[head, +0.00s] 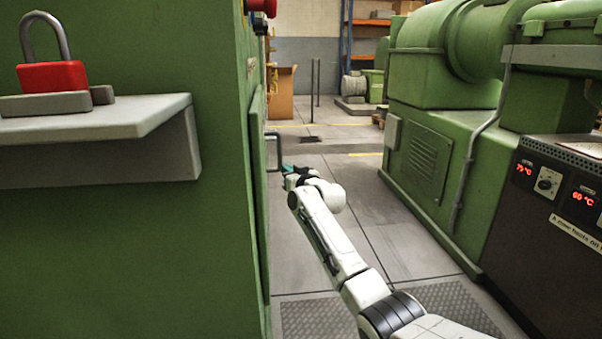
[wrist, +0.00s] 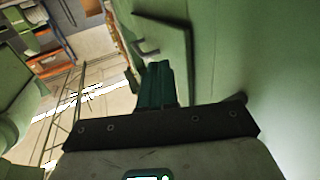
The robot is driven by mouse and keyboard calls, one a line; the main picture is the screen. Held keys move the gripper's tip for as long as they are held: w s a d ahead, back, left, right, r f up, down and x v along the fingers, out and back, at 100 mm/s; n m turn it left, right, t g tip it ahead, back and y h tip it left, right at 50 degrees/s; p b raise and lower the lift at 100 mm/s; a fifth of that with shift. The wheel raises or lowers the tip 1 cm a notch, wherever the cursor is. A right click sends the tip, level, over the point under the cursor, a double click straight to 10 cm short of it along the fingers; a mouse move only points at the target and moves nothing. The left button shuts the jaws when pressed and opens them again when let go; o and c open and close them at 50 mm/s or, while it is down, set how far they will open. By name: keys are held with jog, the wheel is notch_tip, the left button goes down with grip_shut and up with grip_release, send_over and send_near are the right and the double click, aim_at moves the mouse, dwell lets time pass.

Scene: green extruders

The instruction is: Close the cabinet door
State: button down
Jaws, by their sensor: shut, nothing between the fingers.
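The green cabinet (head: 215,200) fills the left of the head view. Its door (head: 258,200) is on the side facing the aisle and shows very edge-on, close to the cabinet side. I cannot tell whether a gap is left. A grey bar handle (head: 273,150) stands out from the door. My gripper (head: 288,168), with teal fingers, is just right of the handle's lower end; contact is unclear. In the wrist view my gripper (wrist: 155,82) is shut and empty, with a green panel (wrist: 175,35) close on its right.
A shelf (head: 110,122) with a red padlock (head: 52,76) juts from the cabinet's front. A large green machine (head: 430,160) and a control box (head: 560,200) bound the right. The aisle floor (head: 395,235) between is free. A cardboard box (head: 281,95) stands behind.

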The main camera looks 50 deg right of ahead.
jog(key=s+d, duration=0.6)
jog(key=d, duration=0.1)
jog(key=shift+s+p, duration=0.25)
jog(key=shift+p, duration=0.05)
